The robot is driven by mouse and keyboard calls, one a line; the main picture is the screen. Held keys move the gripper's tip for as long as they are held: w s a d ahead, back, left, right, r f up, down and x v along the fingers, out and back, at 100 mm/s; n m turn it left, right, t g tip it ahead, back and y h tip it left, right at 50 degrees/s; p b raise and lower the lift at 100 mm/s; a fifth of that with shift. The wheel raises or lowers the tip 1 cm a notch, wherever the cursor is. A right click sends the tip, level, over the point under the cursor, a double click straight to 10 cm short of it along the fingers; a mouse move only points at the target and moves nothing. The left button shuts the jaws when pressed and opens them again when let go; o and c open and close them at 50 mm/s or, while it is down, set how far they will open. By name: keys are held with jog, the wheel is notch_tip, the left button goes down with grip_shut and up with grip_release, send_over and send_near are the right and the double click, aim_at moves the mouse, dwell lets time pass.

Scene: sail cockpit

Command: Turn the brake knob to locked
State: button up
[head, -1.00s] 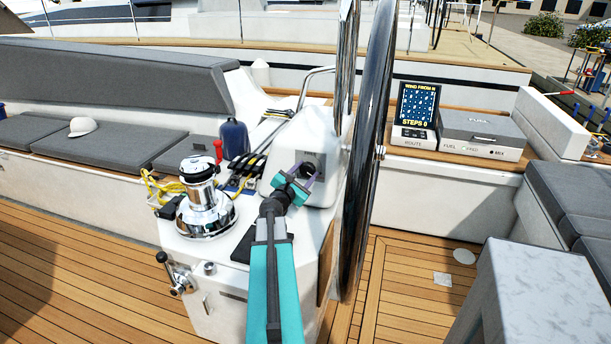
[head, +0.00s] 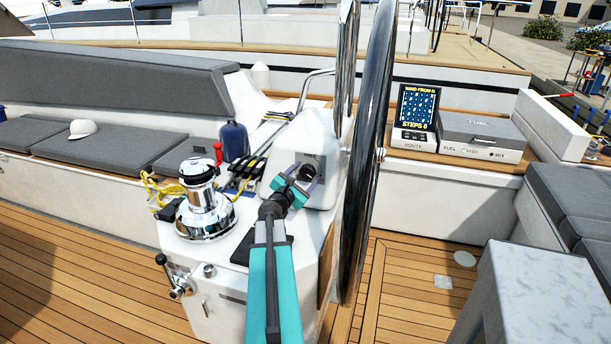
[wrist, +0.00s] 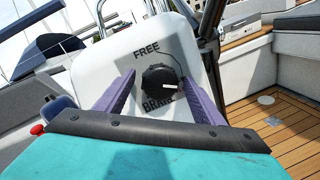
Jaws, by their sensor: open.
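The brake knob (wrist: 160,78) is a dark, ribbed round knob on the sloping white face of the pedestal (wrist: 112,62). The word FREE stands above it and BRAKE, partly hidden, below it. I cannot tell surely where the knob points. My gripper (wrist: 157,84) is open, with one purple finger on each side of the knob. I cannot tell whether the fingers touch it. In the head view the knob (head: 306,172) shows dark between the fingers of my gripper (head: 302,177).
The large steering wheel (head: 368,150) stands close to the right of the pedestal. A chrome winch (head: 203,205) with yellow rope is to the left. A blue bottle (head: 234,140) and black levers (head: 243,167) stand behind. Open teak floor (head: 415,290) lies right.

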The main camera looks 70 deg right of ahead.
jog(key=a, duration=1)
jog(key=shift+w+a+r+p, duration=0.2)
jog(key=shift+w+a+p, duration=0.2)
jog(key=shift+w, duration=0.05)
jog(key=p, duration=0.3)
jog(key=shift+a, duration=0.2)
jog(key=a+p, duration=0.1)
jog(key=p, duration=0.5)
jog(key=shift+w+a, duration=0.1)
jog(key=shift+a, duration=0.1)
jog(key=shift+a+f+p, duration=0.15)
jog(key=shift+a+p, duration=0.25)
jog(key=shift+p, duration=1)
